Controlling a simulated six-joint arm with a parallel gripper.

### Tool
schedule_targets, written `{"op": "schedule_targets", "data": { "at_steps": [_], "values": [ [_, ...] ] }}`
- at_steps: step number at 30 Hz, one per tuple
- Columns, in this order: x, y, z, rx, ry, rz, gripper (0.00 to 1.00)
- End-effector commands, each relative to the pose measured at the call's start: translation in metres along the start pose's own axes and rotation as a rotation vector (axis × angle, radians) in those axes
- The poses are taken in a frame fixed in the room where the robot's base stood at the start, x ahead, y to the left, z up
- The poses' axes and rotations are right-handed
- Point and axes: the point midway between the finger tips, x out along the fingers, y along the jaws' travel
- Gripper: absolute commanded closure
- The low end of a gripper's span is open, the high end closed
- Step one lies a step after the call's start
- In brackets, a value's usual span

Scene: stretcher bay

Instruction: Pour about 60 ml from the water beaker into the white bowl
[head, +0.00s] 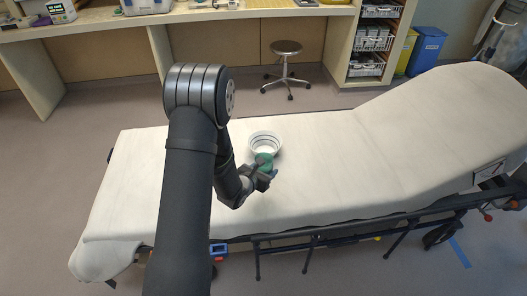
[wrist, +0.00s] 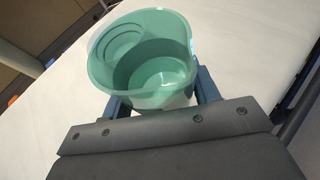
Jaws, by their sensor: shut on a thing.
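The white bowl (head: 265,139) with dark rings sits on the stretcher's white sheet in the head view. A green, see-through beaker (head: 264,160) is in my gripper (head: 262,176), just on the near side of the bowl and overlapping its near rim in the picture. The wrist view shows the beaker (wrist: 180,95) between both blue fingers (wrist: 162,97), with its open mouth facing the camera. Curved rings, likely the bowl, show through its wall at upper left. I cannot tell the water level, or whether the beaker is tilted.
The stretcher (head: 350,165) has a wide clear sheet to the right, rising to a raised backrest (head: 460,110). A stool (head: 286,68) stands behind it, in front of a counter (head: 215,14). Blue (head: 427,50) and yellow bins stand at the back right.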

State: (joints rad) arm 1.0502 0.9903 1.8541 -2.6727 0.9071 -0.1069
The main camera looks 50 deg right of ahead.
Motion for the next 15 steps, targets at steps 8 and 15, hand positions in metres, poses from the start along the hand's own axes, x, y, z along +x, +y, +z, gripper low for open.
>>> {"op": "schedule_targets", "data": {
  "at_steps": [8,15],
  "values": [
    [0.085,-0.006,-0.009,0.002,-0.001,-0.003,0.71],
    [0.136,-0.015,-0.016,-0.002,-0.001,-0.003,0.71]
  ]
}}
